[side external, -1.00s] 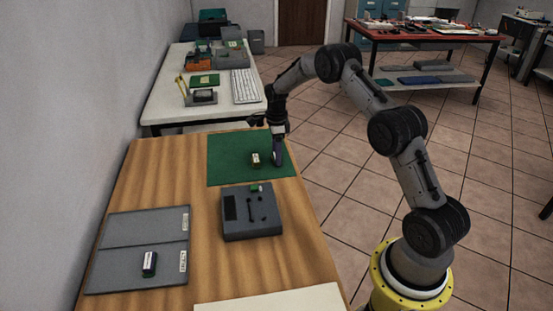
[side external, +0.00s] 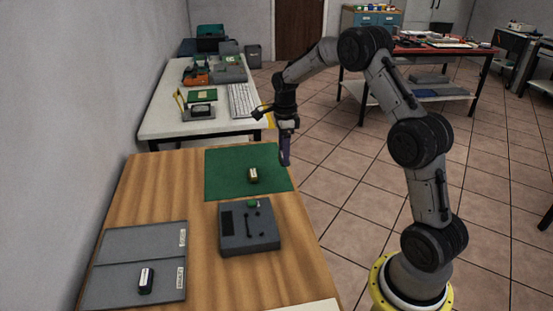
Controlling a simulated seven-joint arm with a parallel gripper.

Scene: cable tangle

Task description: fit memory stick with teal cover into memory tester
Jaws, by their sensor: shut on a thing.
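My gripper (side external: 285,158) is over the far right part of the green mat, pointing down. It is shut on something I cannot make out. A narrow purple part shows at its end, and I cannot tell whether this is the fingers or the held thing. The dark grey memory tester (side external: 250,229) sits on the wooden table, nearer than the mat, with a small green part on its far edge. I cannot make out a teal cover anywhere.
A small dark piece with a pale label (side external: 253,175) lies on the green mat (side external: 225,165). A similar labelled piece (side external: 146,280) lies on the grey two-part tray (side external: 120,245) at the near left. Bare wood separates tray and tester. A cluttered white table (side external: 165,122) stands behind.

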